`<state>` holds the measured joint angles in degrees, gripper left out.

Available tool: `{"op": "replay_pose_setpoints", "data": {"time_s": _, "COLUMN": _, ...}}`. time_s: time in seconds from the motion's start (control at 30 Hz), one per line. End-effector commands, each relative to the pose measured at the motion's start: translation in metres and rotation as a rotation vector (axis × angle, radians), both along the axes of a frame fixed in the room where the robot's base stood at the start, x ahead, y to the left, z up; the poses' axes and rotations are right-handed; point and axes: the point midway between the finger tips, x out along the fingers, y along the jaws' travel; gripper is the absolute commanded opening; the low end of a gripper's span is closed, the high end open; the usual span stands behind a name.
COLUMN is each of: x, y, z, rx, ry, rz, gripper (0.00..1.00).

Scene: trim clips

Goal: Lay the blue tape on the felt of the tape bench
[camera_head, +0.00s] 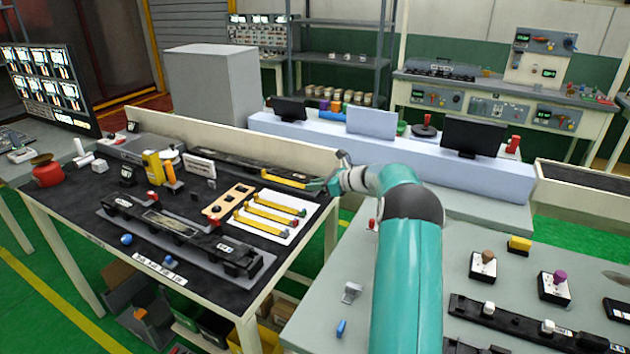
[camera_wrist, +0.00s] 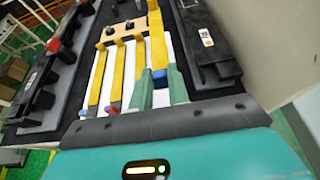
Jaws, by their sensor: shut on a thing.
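My gripper (camera_head: 316,185) is at the right end of the dark-topped bench on the left. It also shows in the wrist view (camera_wrist: 160,88), with its green fingers shut on the blue end of a yellow strip, apparently the blue tape (camera_wrist: 157,42). In the head view this strip (camera_head: 284,180) extends left from the fingers, over the bench's far right part. I cannot tell whether it touches the surface. The dark felt (camera_head: 90,205) covers the bench top. Other yellow strips (camera_head: 262,217) with coloured ends lie on a white sheet (camera_head: 245,237) nearer the front.
A long black fixture (camera_head: 180,235) runs along the bench front, and another black rail (camera_head: 235,165) along the back. A pale low wall (camera_head: 230,138) stands behind. A yellow tool (camera_head: 153,167) and a red pot (camera_head: 46,171) stand farther left. A grey bench (camera_head: 330,290) is on the right.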

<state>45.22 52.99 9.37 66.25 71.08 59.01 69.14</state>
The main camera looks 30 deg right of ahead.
Motion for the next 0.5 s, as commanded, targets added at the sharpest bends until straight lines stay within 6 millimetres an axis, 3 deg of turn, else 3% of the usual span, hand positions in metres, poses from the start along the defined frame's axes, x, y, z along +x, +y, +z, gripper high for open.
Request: {"op": "replay_pose_setpoints", "data": {"time_s": 0.5, "x": 0.001, "y": 0.001, "z": -0.048, "rx": 0.001, "ry": 0.001, "rz": 0.001, "gripper": 0.0}}
